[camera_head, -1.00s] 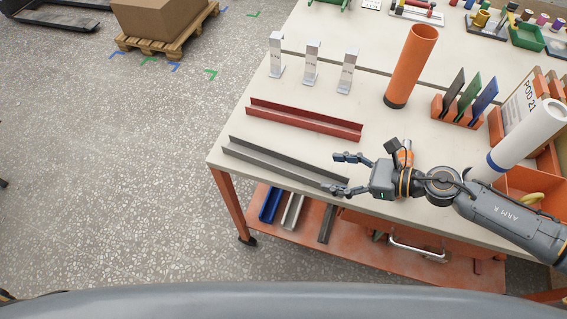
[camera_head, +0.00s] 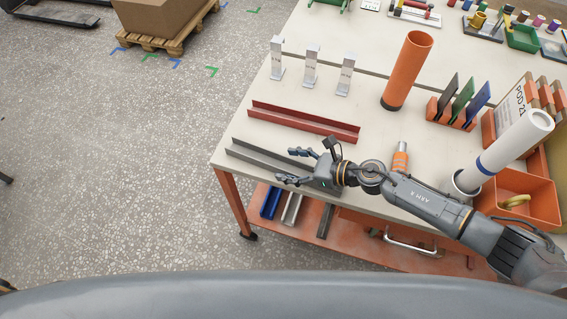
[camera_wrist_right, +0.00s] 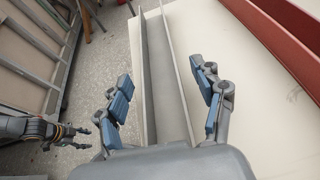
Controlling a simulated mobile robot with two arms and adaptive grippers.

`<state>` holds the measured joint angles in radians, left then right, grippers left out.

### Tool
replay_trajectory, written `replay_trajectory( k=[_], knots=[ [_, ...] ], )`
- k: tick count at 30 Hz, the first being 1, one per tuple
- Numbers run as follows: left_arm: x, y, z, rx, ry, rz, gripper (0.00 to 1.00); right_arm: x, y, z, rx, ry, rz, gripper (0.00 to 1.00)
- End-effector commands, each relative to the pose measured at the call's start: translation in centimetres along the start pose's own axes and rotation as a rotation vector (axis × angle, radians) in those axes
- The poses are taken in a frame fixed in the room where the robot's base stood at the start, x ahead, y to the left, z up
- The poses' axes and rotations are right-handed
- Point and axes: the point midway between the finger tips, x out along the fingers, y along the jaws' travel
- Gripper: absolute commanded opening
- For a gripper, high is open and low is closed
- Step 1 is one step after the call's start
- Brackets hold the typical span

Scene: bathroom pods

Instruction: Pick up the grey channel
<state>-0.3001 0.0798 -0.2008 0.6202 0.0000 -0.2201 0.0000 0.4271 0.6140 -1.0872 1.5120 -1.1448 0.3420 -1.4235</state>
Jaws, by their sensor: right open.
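The grey channel (camera_head: 256,156) lies on the white bench top along its front edge, at the left end of the bench. My right gripper (camera_head: 291,166) is open and empty over the channel. In the right wrist view the channel (camera_wrist_right: 160,60) runs away between the spread fingers of the right gripper (camera_wrist_right: 165,98), one finger to each side. I cannot tell whether either finger touches it. The channel's near right end is hidden by the hand. My left gripper (camera_wrist_right: 80,136) shows at the left of the right wrist view, away from the channel; its finger opening is unclear.
A red channel (camera_head: 303,122) lies parallel behind the grey one. Several small upright metal brackets (camera_head: 311,65) and an orange tube (camera_head: 407,72) stand farther back. A lower orange shelf (camera_head: 360,234) holds more channels.

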Motion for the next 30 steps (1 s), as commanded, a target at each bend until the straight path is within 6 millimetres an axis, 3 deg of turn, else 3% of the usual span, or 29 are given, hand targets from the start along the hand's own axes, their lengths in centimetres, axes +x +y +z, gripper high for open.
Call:
replay_trajectory(
  k=[8, 18, 30],
  knots=[
    [-0.04, -0.14, 0.01, 0.000, 0.000, -0.002, 0.50, 0.27, -0.02, -0.02, 0.000, 0.000, 0.000, 0.68],
    [-0.04, -0.14, 0.00, 0.000, 0.000, -0.002, 0.50, 0.25, -0.03, -0.01, 0.000, 0.000, -0.001, 0.00],
    [-0.34, -0.14, -0.03, -0.001, 0.000, -0.002, 0.50, -0.04, -0.15, 0.85, -0.003, -0.002, -0.001, 0.00]
  ],
)
